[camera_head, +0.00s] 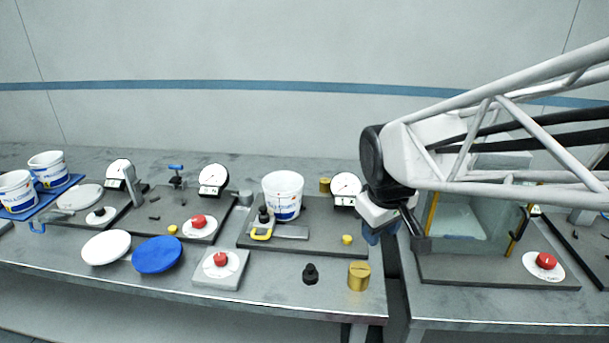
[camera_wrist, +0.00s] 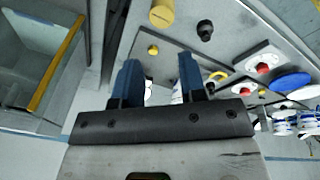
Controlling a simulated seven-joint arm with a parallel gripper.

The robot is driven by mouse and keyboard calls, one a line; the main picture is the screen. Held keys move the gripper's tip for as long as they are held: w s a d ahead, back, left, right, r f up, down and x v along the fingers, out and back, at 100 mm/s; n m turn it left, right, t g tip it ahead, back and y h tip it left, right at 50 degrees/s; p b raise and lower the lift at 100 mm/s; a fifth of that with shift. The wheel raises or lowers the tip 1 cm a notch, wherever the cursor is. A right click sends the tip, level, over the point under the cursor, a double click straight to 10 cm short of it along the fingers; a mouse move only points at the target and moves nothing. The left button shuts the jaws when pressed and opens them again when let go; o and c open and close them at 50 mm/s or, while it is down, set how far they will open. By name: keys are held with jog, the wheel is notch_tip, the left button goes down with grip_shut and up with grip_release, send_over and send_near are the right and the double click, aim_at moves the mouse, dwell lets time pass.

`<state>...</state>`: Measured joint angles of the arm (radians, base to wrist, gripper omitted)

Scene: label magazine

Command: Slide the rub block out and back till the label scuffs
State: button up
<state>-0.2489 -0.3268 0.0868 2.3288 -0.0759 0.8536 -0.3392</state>
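A white tub with a blue and red label (camera_head: 283,196) stands upright on a dark base plate (camera_head: 320,238). In front of it are a black-knobbed piece (camera_head: 264,215), a yellow U-shaped handle (camera_head: 261,234) and a flat grey bar (camera_head: 291,232). I cannot tell which of these is the rub block. The yellow handle also shows in the wrist view (camera_wrist: 217,76). My gripper (camera_head: 371,236) is right of this plate, apart from the tub and handle. In the wrist view its blue fingers (camera_wrist: 158,78) are spread with nothing held; they partly hide the tub.
A brass cylinder (camera_head: 358,276) and black plug (camera_head: 310,274) stand at the table front. A red-knob box (camera_head: 221,268) is left. A glass-walled case (camera_head: 470,215) stands right, across a gap.

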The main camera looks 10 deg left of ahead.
jog(key=w+a+f+n, duration=0.2)
jog(key=w+a+n, duration=0.1)
jog(key=w+a, duration=0.3)
jog(key=w+a+f+n, duration=0.2)
jog(key=w+a+n, duration=0.1)
jog(key=a, duration=0.5)
jog(key=n, duration=0.5)
send_near(260, 237)
jog(key=shift+w+f, duration=0.25)
jog(key=shift+f, duration=0.1)
jog(key=shift+x, duration=3.8)
grip_shut()
